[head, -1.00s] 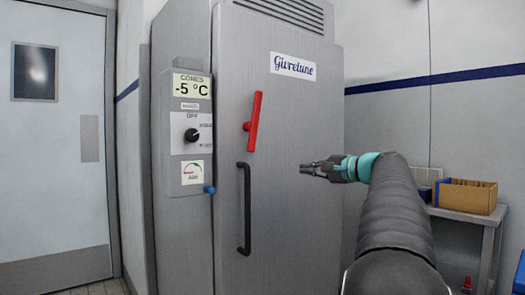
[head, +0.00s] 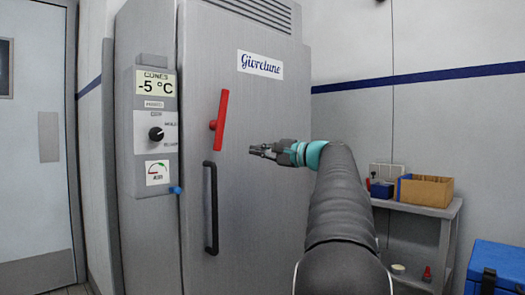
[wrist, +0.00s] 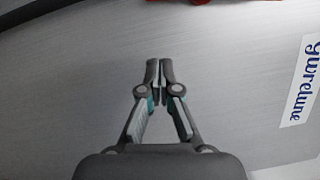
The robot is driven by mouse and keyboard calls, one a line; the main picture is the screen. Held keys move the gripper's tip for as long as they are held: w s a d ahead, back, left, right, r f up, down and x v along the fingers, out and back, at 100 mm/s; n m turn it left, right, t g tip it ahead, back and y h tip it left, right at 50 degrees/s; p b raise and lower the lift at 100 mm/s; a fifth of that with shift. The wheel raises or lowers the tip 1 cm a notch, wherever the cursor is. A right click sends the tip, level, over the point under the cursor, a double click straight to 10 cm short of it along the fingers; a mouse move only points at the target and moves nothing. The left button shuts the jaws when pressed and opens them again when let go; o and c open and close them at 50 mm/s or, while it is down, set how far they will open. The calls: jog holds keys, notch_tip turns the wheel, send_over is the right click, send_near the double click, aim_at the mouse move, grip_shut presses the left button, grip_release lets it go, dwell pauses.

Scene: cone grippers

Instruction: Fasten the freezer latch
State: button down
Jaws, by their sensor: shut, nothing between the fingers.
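The freezer (head: 262,200) is a tall grey metal cabinet with its door closed. Its latch is a red lever (head: 221,120) on the left part of the door, nearly upright with the top leaning slightly right. A strip of red shows at the top edge of the wrist view (wrist: 195,2). A black vertical door handle (head: 210,208) is below the latch. My gripper (head: 254,150) is shut and empty in front of the door, to the right of the latch and lower than its middle, apart from it. In the wrist view my gripper (wrist: 159,66) points toward the latch side.
A control panel (head: 155,130) reading -5 °C, with a dial and a blue knob (head: 176,190), is left of the door. A shelf table (head: 420,208) with a cardboard box (head: 425,190) stands right. A blue cooler (head: 497,268) is at lower right.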

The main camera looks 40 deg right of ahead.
jog(key=x, duration=0.6)
jog(key=shift+w+a+p, duration=0.1)
jog(key=shift+a+p, duration=0.15)
jog(key=shift+p, duration=0.15)
jog(key=a, duration=0.3)
jog(key=shift+s+a+r, duration=0.2)
jog(key=shift+s+r, duration=0.1)
